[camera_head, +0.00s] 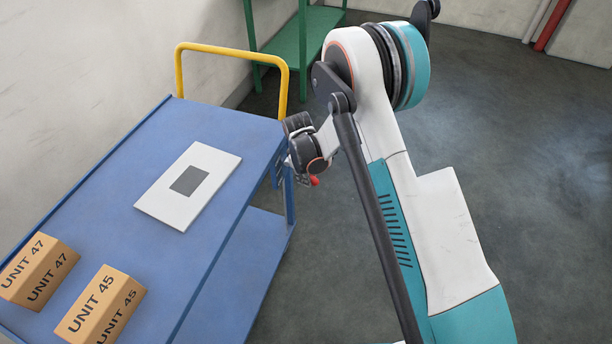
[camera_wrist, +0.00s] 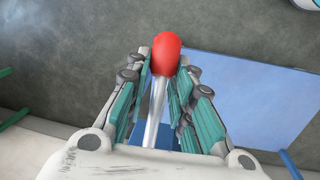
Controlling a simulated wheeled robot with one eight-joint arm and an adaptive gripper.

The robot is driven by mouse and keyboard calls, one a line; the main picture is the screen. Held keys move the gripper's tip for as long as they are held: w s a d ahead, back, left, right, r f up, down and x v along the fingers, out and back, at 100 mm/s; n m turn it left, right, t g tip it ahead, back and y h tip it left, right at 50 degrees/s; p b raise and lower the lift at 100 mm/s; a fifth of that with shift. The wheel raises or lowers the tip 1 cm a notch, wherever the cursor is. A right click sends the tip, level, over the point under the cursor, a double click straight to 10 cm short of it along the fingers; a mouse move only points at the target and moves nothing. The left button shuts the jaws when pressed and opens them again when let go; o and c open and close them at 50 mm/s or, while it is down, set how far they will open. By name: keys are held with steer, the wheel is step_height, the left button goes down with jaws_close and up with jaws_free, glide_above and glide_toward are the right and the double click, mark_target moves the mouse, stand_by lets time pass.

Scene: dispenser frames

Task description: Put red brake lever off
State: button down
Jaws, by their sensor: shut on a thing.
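The red brake lever has a red rounded knob (camera_wrist: 167,54) on a shiny metal rod (camera_wrist: 156,108). In the wrist view it runs up between the fingers of my gripper (camera_wrist: 164,85), which are closed in on both sides of the rod just below the knob. In the head view the red knob (camera_head: 315,181) shows small beside the right edge of the blue cart (camera_head: 226,122), just under my wrist. My fingers are mostly hidden there by the wrist. The lever's lower mount is hidden in both views.
The cart top carries a white plate (camera_head: 158,205) with a grey square and two boxes, UNIT 47 (camera_head: 38,270) and UNIT 45 (camera_head: 100,306). A yellow handle (camera_head: 232,50) rises at the cart's far end. A green table (camera_head: 320,25) stands behind. The floor at right is clear.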

steer(key=shift+d+r+h, duration=0.25)
steer(key=shift+r+h, duration=0.1)
steer(key=shift+h, duration=0.35)
steer(key=c, duration=1.4)
jaws_free()
steer(key=shift+o, duration=0.2)
steer(key=shift+r, duration=0.1)
steer(key=v, duration=1.2)
steer(key=shift+w, duration=0.15)
